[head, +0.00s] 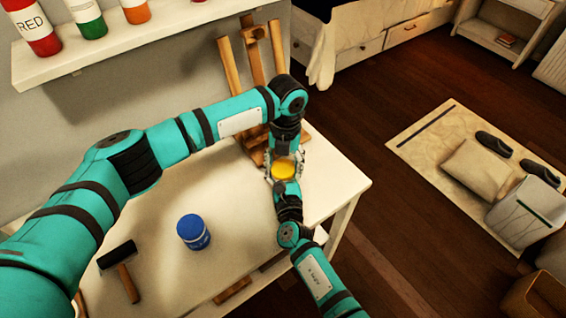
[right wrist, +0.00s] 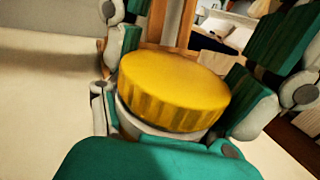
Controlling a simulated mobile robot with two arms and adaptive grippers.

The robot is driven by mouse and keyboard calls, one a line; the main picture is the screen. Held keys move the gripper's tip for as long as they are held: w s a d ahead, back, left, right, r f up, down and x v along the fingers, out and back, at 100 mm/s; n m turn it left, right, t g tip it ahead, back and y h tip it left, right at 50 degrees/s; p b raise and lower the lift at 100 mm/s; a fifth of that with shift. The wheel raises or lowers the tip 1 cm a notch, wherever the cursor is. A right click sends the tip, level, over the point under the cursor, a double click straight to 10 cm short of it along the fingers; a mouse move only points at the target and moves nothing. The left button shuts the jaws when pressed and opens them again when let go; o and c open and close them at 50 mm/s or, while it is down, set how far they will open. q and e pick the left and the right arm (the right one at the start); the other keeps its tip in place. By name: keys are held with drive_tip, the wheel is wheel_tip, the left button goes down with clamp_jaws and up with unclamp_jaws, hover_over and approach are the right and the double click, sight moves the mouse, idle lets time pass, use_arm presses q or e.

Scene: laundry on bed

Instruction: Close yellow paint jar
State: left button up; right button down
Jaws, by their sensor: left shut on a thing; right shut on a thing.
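The yellow lid (head: 284,167) shows between my two grippers above the right part of the white table. In the right wrist view the yellow ribbed lid (right wrist: 173,90) sits on top of a pale jar (right wrist: 165,132), of which only a narrow band shows. My left gripper (head: 283,158) comes from above in the picture and is shut at the lid. My right gripper (head: 284,178) comes from below and is shut on the jar. Teal and grey fingers flank the lid and jar in the wrist view. Most of the jar is hidden.
A blue jar (head: 193,232) and a black roller (head: 119,268) stand or lie on the white table (head: 165,285). A wooden easel (head: 232,75) is behind my grippers. A wall shelf (head: 190,22) holds red, green and orange bottles.

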use_arm(q)
drive_tip(key=shift+o, duration=0.7)
drive_tip(key=shift+a+f, duration=0.25)
drive_tip(key=shift+f, duration=0.4)
drive_tip(key=shift+r+y, duration=0.55)
drive_tip(key=shift+y, duration=0.45)
drive_tip(key=shift+c, duration=0.3)
drive_tip(key=shift+a+f+h, duration=0.1)
drive_tip(key=shift+h, duration=0.3)
drive_tip(key=shift+c, duration=0.2)
drive_tip(key=shift+s, duration=0.15)
drive_tip(key=shift+c, duration=0.2)
drive_tip(key=shift+o, duration=0.7)
drive_tip(key=shift+d+f+h, duration=0.25)
drive_tip(key=shift+f+h, duration=0.25)
drive_tip(key=shift+f, duration=0.05)
